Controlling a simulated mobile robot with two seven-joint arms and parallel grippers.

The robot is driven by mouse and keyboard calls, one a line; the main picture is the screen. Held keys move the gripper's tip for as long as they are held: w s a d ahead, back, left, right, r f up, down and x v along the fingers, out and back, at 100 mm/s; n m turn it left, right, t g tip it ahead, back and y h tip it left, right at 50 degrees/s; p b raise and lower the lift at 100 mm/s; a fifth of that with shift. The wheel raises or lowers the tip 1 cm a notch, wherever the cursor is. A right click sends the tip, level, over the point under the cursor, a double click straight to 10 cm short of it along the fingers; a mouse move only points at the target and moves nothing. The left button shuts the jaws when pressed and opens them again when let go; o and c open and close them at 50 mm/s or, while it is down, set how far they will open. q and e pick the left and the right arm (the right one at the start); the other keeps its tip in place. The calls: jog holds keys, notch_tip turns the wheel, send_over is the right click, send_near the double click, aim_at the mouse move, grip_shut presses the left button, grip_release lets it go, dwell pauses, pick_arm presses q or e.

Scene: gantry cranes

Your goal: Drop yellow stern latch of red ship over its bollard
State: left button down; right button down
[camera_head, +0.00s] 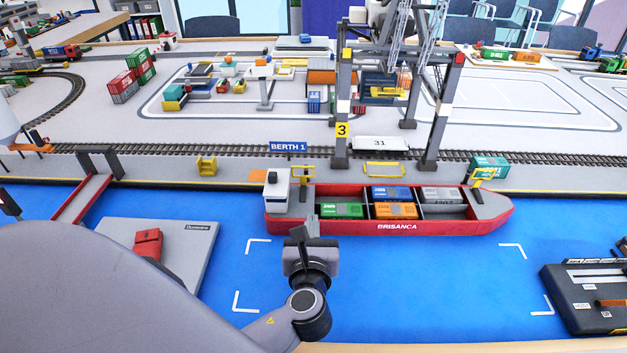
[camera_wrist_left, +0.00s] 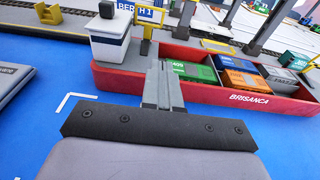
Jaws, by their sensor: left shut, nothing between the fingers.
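The red ship (camera_head: 400,226) lies along the quay with its white bridge house (camera_head: 276,188) at the left, stern end. The yellow stern latch (camera_head: 303,172) stands beside the bridge house on the quay side; in the left wrist view the latch (camera_wrist_left: 148,16) shows as a yellow frame on a post. I cannot make out its bollard for certain. My left gripper (camera_head: 312,224) is shut and empty at the ship's near side, by the stern; its fingers (camera_wrist_left: 158,68) point toward the hull, short of the latch. My right gripper is out of view.
Several containers (camera_head: 397,210) fill the ship's hold. Crane legs (camera_head: 341,120) stand on the quay behind it. A yellow frame (camera_head: 384,169) and a yellow saddle-shaped piece (camera_head: 207,165) sit on the quay. A grey platform (camera_head: 190,235) with a red block lies left; open blue surface lies in front.

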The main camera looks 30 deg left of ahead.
pick_arm(q)
send_near(303, 185)
jog(key=w, duration=0.2)
jog(key=w+r, duration=0.1)
jog(key=w, duration=0.1)
jog(key=w+r, duration=0.1)
jog(key=w, duration=0.1)
jog(key=shift+w+a+r, duration=0.1)
jog(key=shift+w+a, duration=0.05)
jog(key=shift+a, duration=0.25)
jog(key=shift+w, duration=0.1)
